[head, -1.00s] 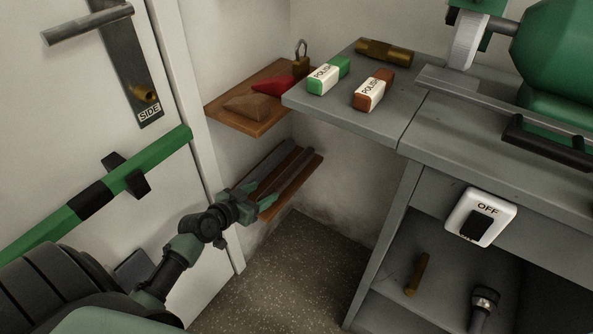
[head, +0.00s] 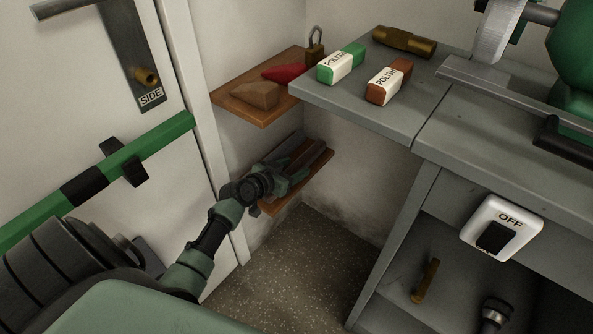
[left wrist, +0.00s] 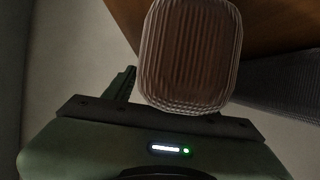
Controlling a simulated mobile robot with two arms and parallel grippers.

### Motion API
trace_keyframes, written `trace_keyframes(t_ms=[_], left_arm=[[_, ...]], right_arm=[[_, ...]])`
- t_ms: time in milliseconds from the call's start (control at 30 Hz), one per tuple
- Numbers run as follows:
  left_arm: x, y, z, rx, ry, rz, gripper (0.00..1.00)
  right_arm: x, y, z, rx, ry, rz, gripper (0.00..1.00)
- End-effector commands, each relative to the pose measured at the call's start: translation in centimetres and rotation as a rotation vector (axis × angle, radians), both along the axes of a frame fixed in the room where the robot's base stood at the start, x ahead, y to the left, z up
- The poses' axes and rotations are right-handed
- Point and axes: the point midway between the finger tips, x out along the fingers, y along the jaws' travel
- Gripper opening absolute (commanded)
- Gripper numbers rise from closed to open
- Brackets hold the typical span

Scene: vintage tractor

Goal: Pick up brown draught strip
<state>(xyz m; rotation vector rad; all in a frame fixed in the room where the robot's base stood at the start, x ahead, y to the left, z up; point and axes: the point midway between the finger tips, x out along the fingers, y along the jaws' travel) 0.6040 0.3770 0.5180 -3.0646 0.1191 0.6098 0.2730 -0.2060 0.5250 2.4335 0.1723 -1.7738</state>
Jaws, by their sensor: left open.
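The brown draught strip (head: 309,161) lies on the lower wooden shelf (head: 328,157) in the corner, in the head view. My left gripper (head: 285,181) is open at the front of this shelf, beside and partly over the strips, and hides their near ends. I cannot tell whether it touches the brown strip. In the left wrist view, a ribbed, rounded brownish surface (left wrist: 190,55) is very close to the camera; I cannot tell whether it is part of the strip. A dark finger (left wrist: 120,85) shows to its left. My right gripper is out of view.
A dark grey strip (head: 284,148) lies beside the brown one. The upper shelf (head: 262,118) holds brown and red blocks and a padlock (head: 315,45). The grey bench (head: 380,124) stands to the right. The door's green bar (head: 160,142) is to the left.

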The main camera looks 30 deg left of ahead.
Motion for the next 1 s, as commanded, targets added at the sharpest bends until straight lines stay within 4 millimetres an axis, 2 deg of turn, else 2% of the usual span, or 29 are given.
trace_keyframes(t_ms=[233, 433, 767, 867, 1000], left_arm=[[0.1, 0.0, -0.1, 0.001, 0.001, 0.0, 0.56], [0.1, 0.0, -0.1, 0.001, 0.001, 0.0, 0.01], [0.2, 0.0, 0.2, 0.001, -0.001, 0.0, 0.0], [0.2, 0.0, 0.8, 0.003, -0.001, -0.001, 0.0], [0.2, 0.0, 2.7, 0.004, -0.002, -0.002, 0.0]], right_arm=[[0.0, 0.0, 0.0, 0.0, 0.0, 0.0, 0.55], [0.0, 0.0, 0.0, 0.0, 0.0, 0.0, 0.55], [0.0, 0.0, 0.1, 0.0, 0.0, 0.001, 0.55], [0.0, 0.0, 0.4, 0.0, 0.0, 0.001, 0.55], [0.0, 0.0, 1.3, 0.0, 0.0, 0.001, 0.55]])
